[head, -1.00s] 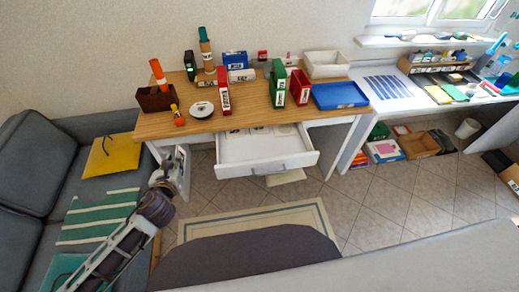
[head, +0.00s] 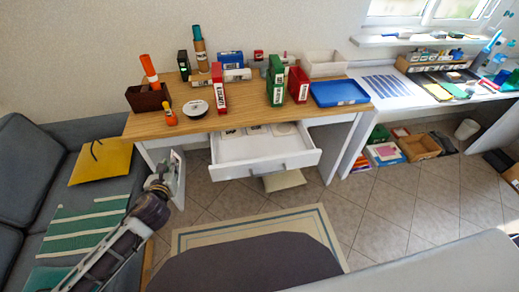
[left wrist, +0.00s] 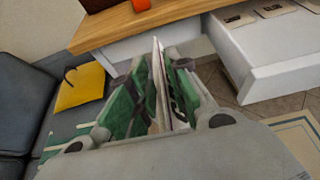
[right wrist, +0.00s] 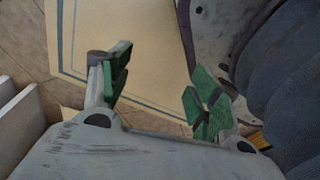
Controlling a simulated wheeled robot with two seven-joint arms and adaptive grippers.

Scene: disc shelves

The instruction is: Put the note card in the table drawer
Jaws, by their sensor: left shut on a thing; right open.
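The table drawer (head: 240,169) is pulled out from the front of the wooden table (head: 245,113). Several small flat cards lie at the back of the drawer. My left gripper (head: 172,176) is left of the drawer, in front of the table's left end. It is shut on the note card (head: 178,168), a thin white card held upright and apart from the drawer. In the left wrist view the card shows edge-on (left wrist: 159,80) between the green finger pads, with the drawer (left wrist: 275,75) to the right. My right gripper (right wrist: 160,95) is open and empty above the floor mat.
On the table stand a white disc (head: 195,108), red and green binders (head: 276,85), a blue tray (head: 339,93) and a brown holder (head: 148,97). The grey sofa (head: 40,150) is at the left. The floor before the drawer is clear except for a mat (head: 300,225).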

